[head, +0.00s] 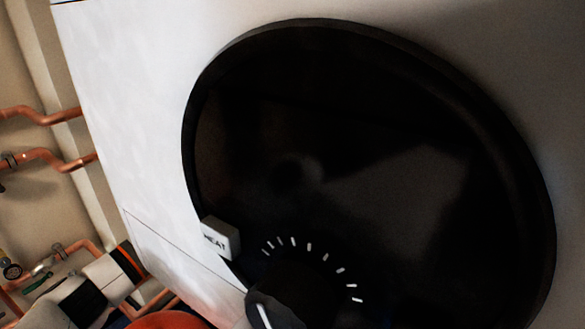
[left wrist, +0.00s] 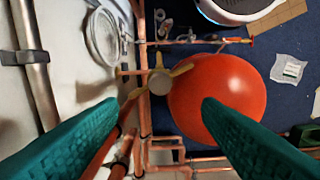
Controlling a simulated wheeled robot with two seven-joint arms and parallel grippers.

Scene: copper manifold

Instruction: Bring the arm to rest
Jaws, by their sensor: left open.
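My left gripper (left wrist: 162,104) shows in the left wrist view as two teal fingers held wide apart, with nothing between them. Beyond the fingertips are a valve with yellow handle arms (left wrist: 160,82) and a large red rounded vessel (left wrist: 228,92). The right fingertip overlaps the vessel in the picture; I cannot tell the gap between them. In the head view the left gripper's fingers cannot be made out. My right gripper is in neither view.
A white appliance (head: 130,130) with a large black round panel (head: 340,130), a dial knob (head: 285,300) and a HEAT tag (head: 219,238) fills the head view. Copper pipes (head: 45,157) run along the left wall. In the wrist view a blue floor (left wrist: 275,55) lies behind the vessel.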

